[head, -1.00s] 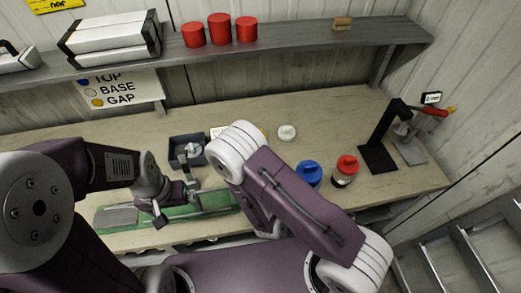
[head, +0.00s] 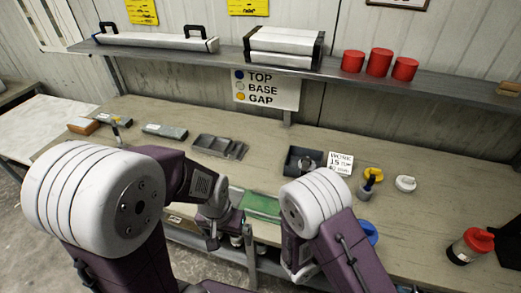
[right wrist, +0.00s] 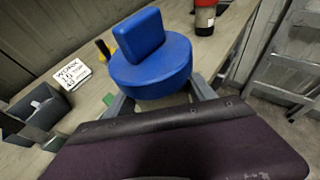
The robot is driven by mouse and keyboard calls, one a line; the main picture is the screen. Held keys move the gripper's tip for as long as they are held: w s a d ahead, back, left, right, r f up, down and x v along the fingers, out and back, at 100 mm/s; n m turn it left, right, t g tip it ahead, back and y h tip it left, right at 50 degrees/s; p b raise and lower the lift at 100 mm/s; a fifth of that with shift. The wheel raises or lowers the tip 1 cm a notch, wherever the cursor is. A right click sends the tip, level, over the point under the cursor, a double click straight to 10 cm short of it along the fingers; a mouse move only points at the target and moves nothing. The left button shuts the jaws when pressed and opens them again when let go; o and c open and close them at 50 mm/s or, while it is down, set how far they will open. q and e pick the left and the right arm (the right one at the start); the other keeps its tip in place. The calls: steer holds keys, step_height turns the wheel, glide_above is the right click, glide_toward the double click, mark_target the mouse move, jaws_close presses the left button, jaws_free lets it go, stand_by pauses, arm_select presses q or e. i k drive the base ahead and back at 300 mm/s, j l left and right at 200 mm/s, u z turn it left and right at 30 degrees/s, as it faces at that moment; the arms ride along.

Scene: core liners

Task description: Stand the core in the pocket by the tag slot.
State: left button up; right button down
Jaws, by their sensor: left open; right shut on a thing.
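My left gripper (head: 227,234) is open, low at the bench's front edge, beside a green holder (head: 262,205) partly hidden by my arms. In the right wrist view, my right gripper (right wrist: 163,98) is shut on a blue cap (right wrist: 150,68) with an upright tab. The cap's underside is hidden. The cap also shows in the head view (head: 369,232), partly behind my right arm, which hides that gripper. A grey two-part tray (head: 219,146) lies on the bench. I cannot tell which thing is the core, or make out the tag slot.
A dark box (head: 290,158) holds a grey piece. Near it are a white card (head: 341,163), a yellow cap (head: 373,173) and a white cap (head: 405,183). A red-capped jar (head: 474,243) stands right. A shelf (head: 220,58) runs above the bench.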

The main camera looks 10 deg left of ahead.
mark_target(220, 148)
steer(key=j+u, duration=0.1)
steer(key=j, duration=0.35)
steer(key=i+j+u, duration=0.1)
steer(key=j, duration=0.4)
steer(key=j+u, duration=0.15)
steer(key=j, duration=0.3)
steer(key=i+j+u, duration=0.1)
steer(key=j, duration=0.35)
steer(key=i+j+u, duration=0.1)
steer(key=j, duration=0.35)
steer(key=i+j+u, duration=0.1)
steer(key=i+u, duration=0.15)
steer(key=i, duration=0.5)
